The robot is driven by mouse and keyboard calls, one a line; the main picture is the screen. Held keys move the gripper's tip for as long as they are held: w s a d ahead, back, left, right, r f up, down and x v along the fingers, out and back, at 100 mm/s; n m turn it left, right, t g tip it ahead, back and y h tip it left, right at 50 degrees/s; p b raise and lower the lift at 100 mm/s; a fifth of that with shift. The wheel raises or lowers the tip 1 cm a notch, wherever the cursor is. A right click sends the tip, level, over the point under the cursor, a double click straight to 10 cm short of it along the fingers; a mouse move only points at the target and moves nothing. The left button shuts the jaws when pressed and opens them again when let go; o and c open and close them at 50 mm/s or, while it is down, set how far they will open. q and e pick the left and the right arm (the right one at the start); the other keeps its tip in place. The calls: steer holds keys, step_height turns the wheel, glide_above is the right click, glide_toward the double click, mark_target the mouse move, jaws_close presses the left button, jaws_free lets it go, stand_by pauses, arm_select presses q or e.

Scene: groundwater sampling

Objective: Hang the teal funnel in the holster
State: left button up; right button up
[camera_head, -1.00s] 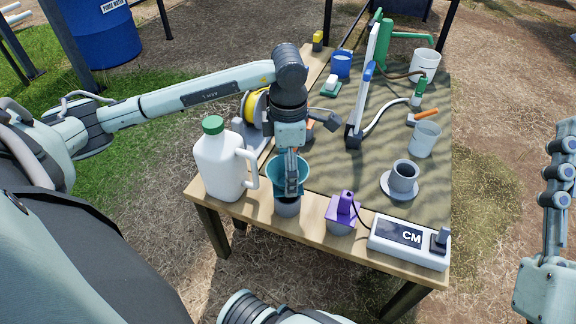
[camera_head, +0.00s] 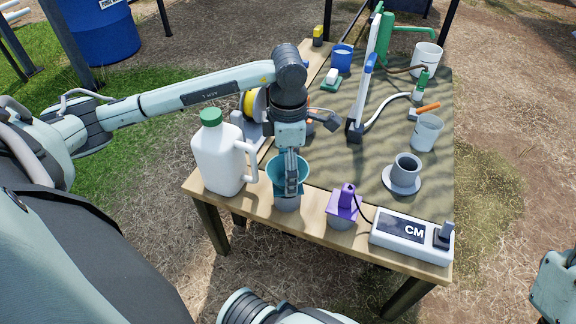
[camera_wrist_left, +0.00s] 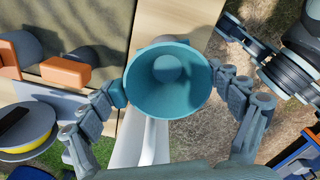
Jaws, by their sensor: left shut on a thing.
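The teal funnel (camera_head: 285,168) is upright, wide mouth up, at the table's front edge. It also shows in the left wrist view (camera_wrist_left: 168,100), mouth toward the camera. My left gripper (camera_head: 291,188) is shut on it, one finger on each side of its rim in the wrist view. My right gripper's fingers are out of view; only part of that arm shows at the lower right.
A white jug (camera_head: 219,160) with a green cap stands close left of the funnel. A purple object (camera_head: 343,203) sits in another grey holder to the right, beside a white CM box (camera_head: 411,238).

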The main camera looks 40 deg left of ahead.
arm_select(q)
steer(key=shift+f+b, duration=0.6)
steer(key=o, duration=0.9)
steer(key=shift+r, duration=0.1)
step_height(320, 180, up, 12)
steer(key=shift+s, duration=0.15)
stand_by(0.5)
